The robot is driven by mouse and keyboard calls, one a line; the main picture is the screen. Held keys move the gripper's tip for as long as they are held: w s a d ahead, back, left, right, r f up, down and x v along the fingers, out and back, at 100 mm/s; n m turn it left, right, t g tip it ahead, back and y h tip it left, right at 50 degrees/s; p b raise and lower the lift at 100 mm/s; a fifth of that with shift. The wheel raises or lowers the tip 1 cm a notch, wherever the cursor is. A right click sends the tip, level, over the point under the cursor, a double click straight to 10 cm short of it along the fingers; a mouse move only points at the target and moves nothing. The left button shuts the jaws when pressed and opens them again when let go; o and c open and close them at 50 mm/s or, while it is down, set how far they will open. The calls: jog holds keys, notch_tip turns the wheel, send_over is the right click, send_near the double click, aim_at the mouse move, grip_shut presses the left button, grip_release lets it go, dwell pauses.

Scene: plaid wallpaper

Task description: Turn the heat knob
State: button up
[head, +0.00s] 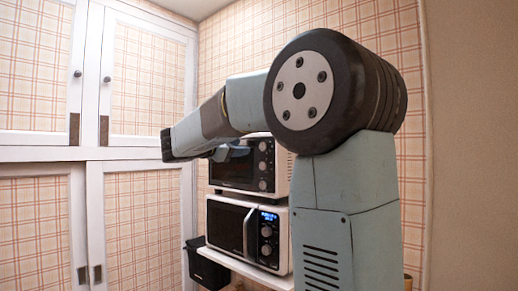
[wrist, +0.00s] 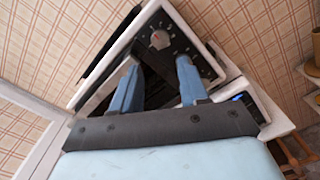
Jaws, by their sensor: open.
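A white and black oven (head: 238,172) stands on top of another appliance, with a column of round knobs (head: 262,165) on the right of its front. In the wrist view, a pale round knob (wrist: 160,39) with a reddish mark sits on the oven's black panel, with a ring of light marks around it. I cannot read which knob is the heat knob. My gripper (wrist: 157,62) is open and empty, its two blue fingers pointing at the panel with the knob just beyond their tips. In the head view, my gripper (head: 232,152) is in front of the oven.
A white microwave (head: 228,227) with a lit blue display is below the oven, on a white shelf (head: 245,268). A black bin (head: 207,268) is at its left. White cupboards with plaid panels (head: 145,85) fill the left. Wooden items (wrist: 313,70) show at the wrist view's right edge.

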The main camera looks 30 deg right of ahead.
aim_at(262, 147)
jog(key=x, duration=1)
jog(key=shift+w+d+f, duration=0.1)
jog(key=shift+d, duration=0.15)
jog(key=shift+c, duration=0.2)
jog(key=c, duration=0.7)
